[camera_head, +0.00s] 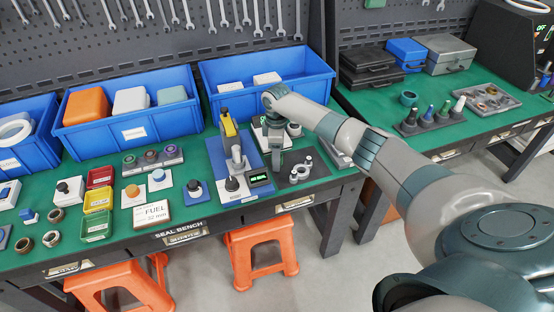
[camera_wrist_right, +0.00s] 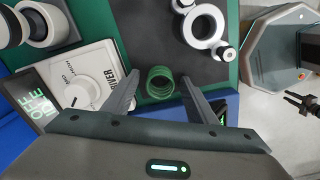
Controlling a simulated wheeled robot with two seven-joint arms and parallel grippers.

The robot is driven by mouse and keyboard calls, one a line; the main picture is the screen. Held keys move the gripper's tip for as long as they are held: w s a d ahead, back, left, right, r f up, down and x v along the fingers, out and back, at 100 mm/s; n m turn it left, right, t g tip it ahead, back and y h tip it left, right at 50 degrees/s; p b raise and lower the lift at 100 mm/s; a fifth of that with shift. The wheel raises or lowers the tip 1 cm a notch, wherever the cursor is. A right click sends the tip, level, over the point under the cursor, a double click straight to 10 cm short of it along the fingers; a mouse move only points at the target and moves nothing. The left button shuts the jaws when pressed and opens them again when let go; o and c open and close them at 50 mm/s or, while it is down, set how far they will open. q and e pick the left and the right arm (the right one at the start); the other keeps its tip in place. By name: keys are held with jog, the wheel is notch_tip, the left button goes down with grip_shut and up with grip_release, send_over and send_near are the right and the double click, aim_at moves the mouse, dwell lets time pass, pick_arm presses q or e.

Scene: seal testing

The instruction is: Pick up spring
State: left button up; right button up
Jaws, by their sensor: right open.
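A green coil spring (camera_wrist_right: 160,82) stands on a dark plate (camera_wrist_right: 152,28) in the right wrist view. My right gripper (camera_wrist_right: 160,77) is open, with one finger on each side of the spring and visible gaps between fingers and coil. In the head view my right arm reaches in from the right and its gripper (camera_head: 277,166) points down over the right part of the seal bench. I cannot make out the spring in the head view. My left gripper is not in view.
A white ring fixture (camera_wrist_right: 203,27) stands close by on the dark plate. A white device with a knob (camera_wrist_right: 82,92) lies left of the fingers. Blue bins (camera_head: 130,108) line the back. A yellow-handled press (camera_head: 230,125) stands left of my gripper.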

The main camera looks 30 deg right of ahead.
jog(key=c, duration=1.1)
jog(key=shift+c, duration=0.3)
jog(key=shift+r, duration=0.15)
